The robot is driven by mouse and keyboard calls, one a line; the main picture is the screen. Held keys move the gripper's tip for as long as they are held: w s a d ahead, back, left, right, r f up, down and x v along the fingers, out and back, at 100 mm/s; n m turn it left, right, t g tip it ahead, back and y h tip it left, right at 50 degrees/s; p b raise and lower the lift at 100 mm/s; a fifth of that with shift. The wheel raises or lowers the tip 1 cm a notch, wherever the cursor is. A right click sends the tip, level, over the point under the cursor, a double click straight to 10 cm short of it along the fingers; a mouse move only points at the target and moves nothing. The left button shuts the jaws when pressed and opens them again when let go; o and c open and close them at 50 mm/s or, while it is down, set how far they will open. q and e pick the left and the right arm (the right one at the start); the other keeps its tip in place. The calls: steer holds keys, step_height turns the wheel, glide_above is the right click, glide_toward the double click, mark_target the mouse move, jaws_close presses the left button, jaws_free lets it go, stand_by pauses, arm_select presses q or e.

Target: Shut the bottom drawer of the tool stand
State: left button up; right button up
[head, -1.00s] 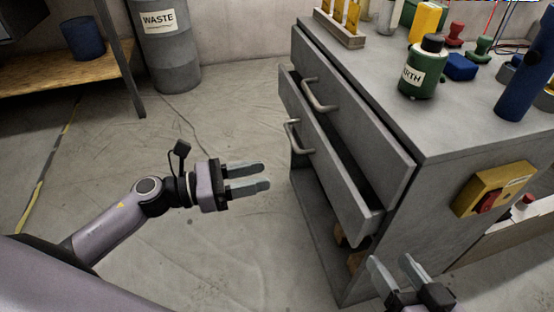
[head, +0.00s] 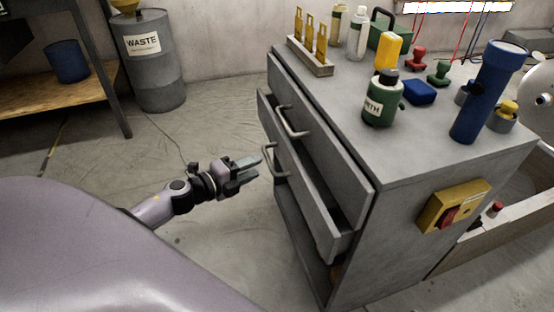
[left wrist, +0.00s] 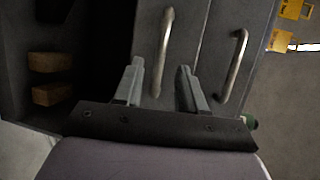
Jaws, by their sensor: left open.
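The grey tool stand (head: 400,215) stands right of centre in the head view. Its bottom drawer (head: 318,205) sticks out, with a dark gap behind its front panel. The upper drawer (head: 325,120) looks flush or nearly so. My left gripper (head: 258,168) is open and empty just left of the bottom drawer's handle (head: 270,160). In the left wrist view that handle (left wrist: 164,50) stands ahead, between the lines of my two fingers (left wrist: 160,75); contact cannot be told. The upper handle (left wrist: 236,62) is right of it. My right gripper is not in view.
Bottles, a green jar (head: 382,100), a blue torch (head: 485,95) and other items stand on the stand's top. A yellow switch box (head: 453,206) is on its side. A waste drum (head: 150,65) and wooden shelf (head: 60,95) are behind. The floor left of the stand is clear.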

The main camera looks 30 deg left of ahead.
mark_target(269, 159)
arm_select(q)
steer(key=shift+b+x, duration=0.65)
steer(key=shift+x, duration=2.55)
steer(key=shift+d, duration=0.1)
jaws_close()
